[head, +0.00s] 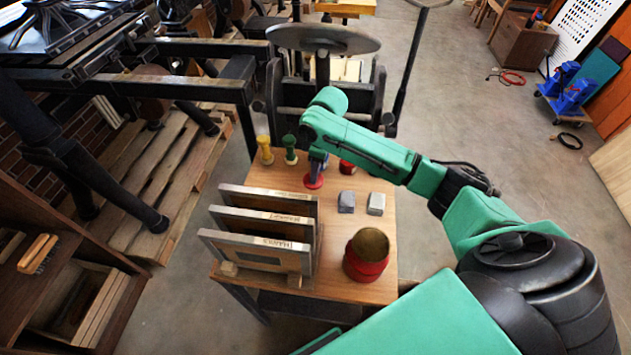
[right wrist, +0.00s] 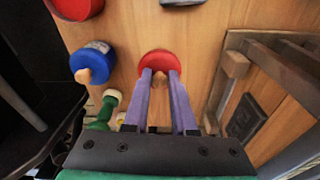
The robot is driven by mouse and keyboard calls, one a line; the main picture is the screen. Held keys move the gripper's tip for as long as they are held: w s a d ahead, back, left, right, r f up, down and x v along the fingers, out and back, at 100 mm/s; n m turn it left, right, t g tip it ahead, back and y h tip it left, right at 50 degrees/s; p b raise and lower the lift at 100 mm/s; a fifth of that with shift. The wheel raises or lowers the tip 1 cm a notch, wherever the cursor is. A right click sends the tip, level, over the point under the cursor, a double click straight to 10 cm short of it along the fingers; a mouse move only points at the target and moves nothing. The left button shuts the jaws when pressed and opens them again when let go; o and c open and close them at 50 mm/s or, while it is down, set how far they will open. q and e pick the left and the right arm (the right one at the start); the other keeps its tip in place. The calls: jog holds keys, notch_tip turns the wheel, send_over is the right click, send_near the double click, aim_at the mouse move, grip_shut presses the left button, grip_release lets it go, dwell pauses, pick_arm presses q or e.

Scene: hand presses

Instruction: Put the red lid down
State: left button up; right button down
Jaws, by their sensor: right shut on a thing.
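The red lid (head: 313,182) is at the back of the small wooden table in the head view, under my right gripper (head: 317,163). In the right wrist view, the two purple fingers of my right gripper (right wrist: 160,78) are shut on the middle of the red lid (right wrist: 158,58). My left gripper is not in view.
The wooden table (head: 336,233) also bears a red tin (head: 365,270), two grey blocks (head: 347,202), a wooden rack (head: 265,243), and yellow (head: 265,150) and green (head: 290,149) handled pieces. A blue disc with a wooden knob (right wrist: 90,63) is beside the lid.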

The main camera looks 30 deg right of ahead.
aim_at(316, 192)
notch_tip(316, 192, down, 5)
jog(key=shift+a+r, duration=0.1)
jog(key=shift+r, duration=0.1)
jog(key=shift+f, duration=0.45)
jog(key=c, duration=0.7)
grip_release()
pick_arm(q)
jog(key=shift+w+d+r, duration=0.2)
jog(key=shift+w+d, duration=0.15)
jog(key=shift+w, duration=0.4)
pick_arm(e)
jog(key=r, duration=0.8)
jog(key=s+d+r, duration=0.1)
jog(key=r, duration=0.3)
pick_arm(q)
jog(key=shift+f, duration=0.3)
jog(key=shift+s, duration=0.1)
pick_arm(e)
jog(key=shift+s+f, duration=0.1)
